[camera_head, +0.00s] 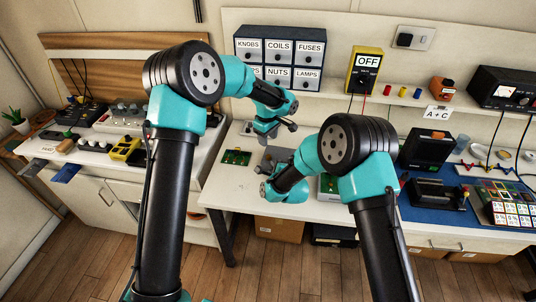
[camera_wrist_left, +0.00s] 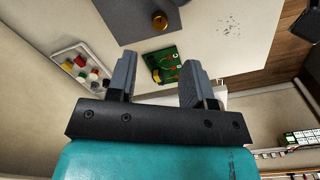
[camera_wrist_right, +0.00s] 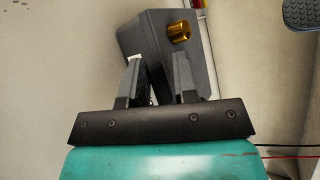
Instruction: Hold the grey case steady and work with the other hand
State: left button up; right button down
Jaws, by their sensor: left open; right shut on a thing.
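The grey case (camera_wrist_right: 150,30) has a brass knob (camera_wrist_right: 178,31) on one face. In the right wrist view my right gripper (camera_wrist_right: 155,75) is shut on the case's near edge. In the head view the case (camera_head: 277,154) is partly hidden between my two grippers on the white bench. My left gripper (camera_wrist_left: 155,75) is open and empty. A small green circuit board (camera_wrist_left: 165,65) marked C shows between and beyond its fingers, apart from them. The grey case (camera_wrist_left: 135,14) with its knob shows at the top of that view. In the head view my left gripper (camera_head: 270,139) is behind the case.
A grey OFF meter (camera_head: 366,69) with a yellow frame and an A + C sign (camera_head: 437,113) are at the back. A blue mat (camera_head: 440,205) with black devices lies right. Labelled drawers (camera_head: 280,58) stand behind.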

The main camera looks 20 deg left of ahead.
aim_at(268, 155)
pick_arm(q)
notch_tip(268, 155, down, 9)
jog(key=shift+w, duration=0.1)
dwell(0.4)
grip_shut()
